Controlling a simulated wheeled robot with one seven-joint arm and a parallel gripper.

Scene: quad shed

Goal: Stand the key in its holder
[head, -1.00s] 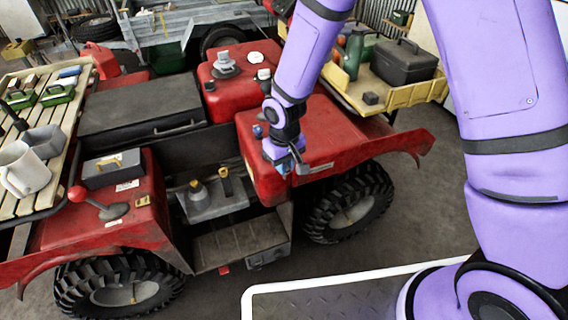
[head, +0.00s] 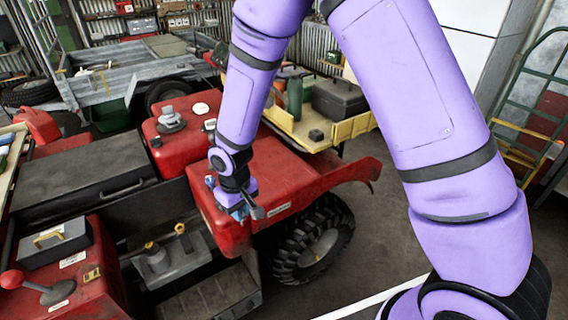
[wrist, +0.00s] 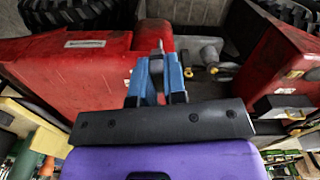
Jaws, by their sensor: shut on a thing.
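My gripper (head: 241,211) hangs over the inner edge of the red fender, beside the footwell. In the wrist view its blue fingers (wrist: 158,78) are shut on a small grey piece, which I take for the key (wrist: 160,46). Only its narrow end shows between the fingertips; the rest is hidden. In the footwell a grey block (head: 178,267) carries a round grey post with a yellow top (head: 155,258) and a yellow-topped upright piece (head: 182,236). These also show in the wrist view, right of the fingers. I cannot tell which part is the key's holder.
The red fender (head: 285,180) lies close under my gripper. A grey case with a yellow handle (head: 55,243) and a red-knobbed lever (head: 40,287) stand at the left. A black seat (head: 85,180) lies behind. Bare floor (head: 385,215) shows right of the wheel.

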